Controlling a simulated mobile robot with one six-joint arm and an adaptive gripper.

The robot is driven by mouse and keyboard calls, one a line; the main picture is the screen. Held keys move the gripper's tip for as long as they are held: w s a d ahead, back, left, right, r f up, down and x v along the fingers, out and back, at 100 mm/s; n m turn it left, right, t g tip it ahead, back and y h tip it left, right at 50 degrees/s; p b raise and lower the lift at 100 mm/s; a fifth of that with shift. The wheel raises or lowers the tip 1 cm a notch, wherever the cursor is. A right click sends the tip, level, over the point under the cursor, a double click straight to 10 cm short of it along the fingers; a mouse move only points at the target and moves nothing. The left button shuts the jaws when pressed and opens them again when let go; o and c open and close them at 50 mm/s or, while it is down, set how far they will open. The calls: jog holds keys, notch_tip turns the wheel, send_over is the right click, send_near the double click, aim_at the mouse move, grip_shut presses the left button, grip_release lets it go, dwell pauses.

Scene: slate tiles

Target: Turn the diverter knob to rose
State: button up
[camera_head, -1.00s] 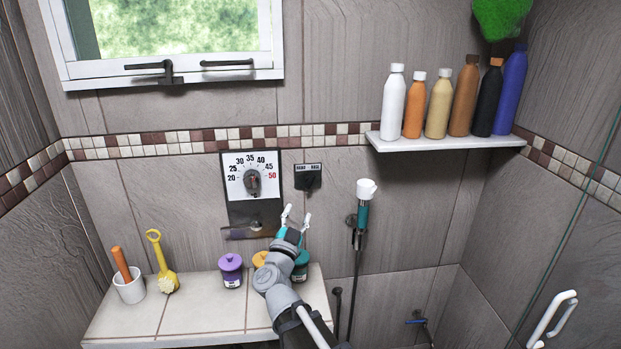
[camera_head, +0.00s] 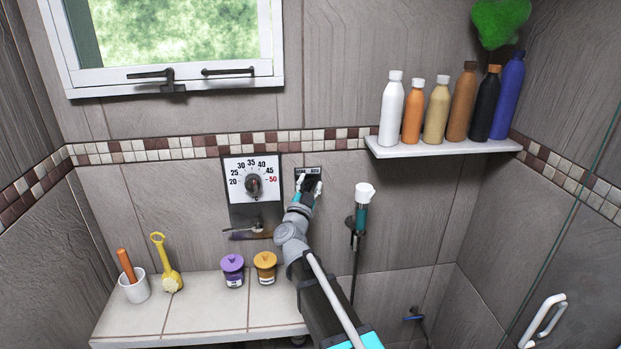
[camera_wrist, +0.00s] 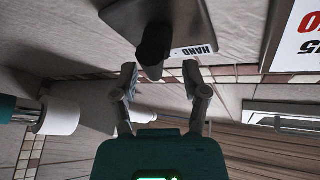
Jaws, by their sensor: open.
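The diverter knob (camera_wrist: 153,48) is dark and sits on a small metal plate (camera_wrist: 178,22) on the wall. In the wrist view the plate shows the word HAND; the rest of its label is hidden behind the knob. My gripper (camera_wrist: 160,72) is open, its two fingers on either side of the knob's near end. I cannot tell whether they touch it. In the head view my gripper (camera_head: 308,186) is in front of the plate and hides most of the knob.
A temperature dial (camera_head: 253,185) is just left of the plate. A hand shower with a white head (camera_head: 364,192) hangs to the right. A purple jar (camera_head: 232,268) and a yellow jar (camera_head: 265,266) stand on the ledge (camera_head: 205,306). A bottle shelf (camera_head: 440,147) is at upper right.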

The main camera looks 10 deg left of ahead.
jog(key=shift+w+r, duration=0.15)
jog(key=shift+w, duration=0.35)
jog(key=shift+d, duration=0.1)
jog(key=shift+c, duration=0.2)
